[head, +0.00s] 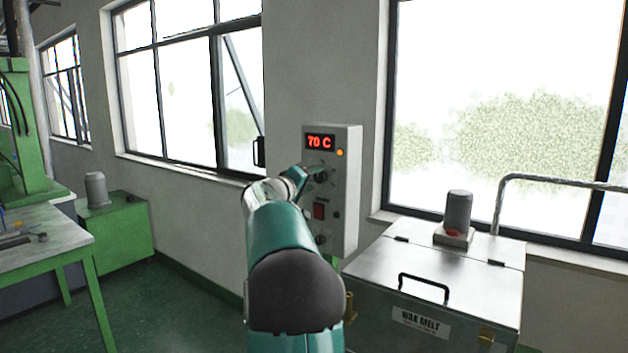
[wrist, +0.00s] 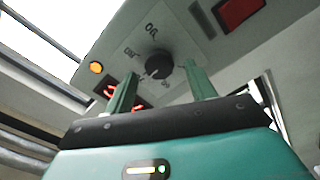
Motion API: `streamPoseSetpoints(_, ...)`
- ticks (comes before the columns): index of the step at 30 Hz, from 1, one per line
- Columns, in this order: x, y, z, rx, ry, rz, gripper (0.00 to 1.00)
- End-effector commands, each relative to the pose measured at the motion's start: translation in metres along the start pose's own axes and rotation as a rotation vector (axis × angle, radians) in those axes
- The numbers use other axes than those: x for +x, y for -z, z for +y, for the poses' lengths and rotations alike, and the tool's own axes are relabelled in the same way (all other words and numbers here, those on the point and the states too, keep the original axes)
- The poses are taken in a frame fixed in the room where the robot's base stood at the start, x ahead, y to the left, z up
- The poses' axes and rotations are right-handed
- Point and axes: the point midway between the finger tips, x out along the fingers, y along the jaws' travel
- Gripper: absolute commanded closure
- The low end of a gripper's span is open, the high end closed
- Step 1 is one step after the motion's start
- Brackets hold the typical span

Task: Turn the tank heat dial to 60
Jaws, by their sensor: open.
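A grey control box (head: 346,190) on the wall by the tank carries a red display (head: 320,142) that reads 70 C. A round black dial (wrist: 158,64) with printed marks around it shows in the wrist view. My gripper (wrist: 160,74) is open, with one green finger on each side of the dial; I cannot tell whether either touches it. In the head view my gripper (head: 314,173) is at the upper part of the box front, below the display, and my arm hides part of the panel.
An orange lamp (head: 340,153) sits beside the display, and a red switch (head: 319,211) is lower on the box. The metal wax melt tank (head: 380,275) stands at the right.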

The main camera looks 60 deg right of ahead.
Motion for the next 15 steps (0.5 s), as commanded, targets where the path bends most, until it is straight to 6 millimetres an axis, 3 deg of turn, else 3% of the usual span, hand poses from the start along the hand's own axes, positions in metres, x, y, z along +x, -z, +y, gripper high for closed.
streamPoseSetpoints(3,0.0111,-0.0007,0.0,0.0,0.0,-0.001,0.45)
streamPoseSetpoints(12,0.0139,-0.0003,0.0006,0.001,0.0,0.0,0.45)
streamPoseSetpoints(13,0.0139,-0.0003,0.0006,0.0,0.0,0.0,0.46)
streamPoseSetpoints(15,0.0138,-0.0003,0.0005,0.0,0.0,0.0,0.6)
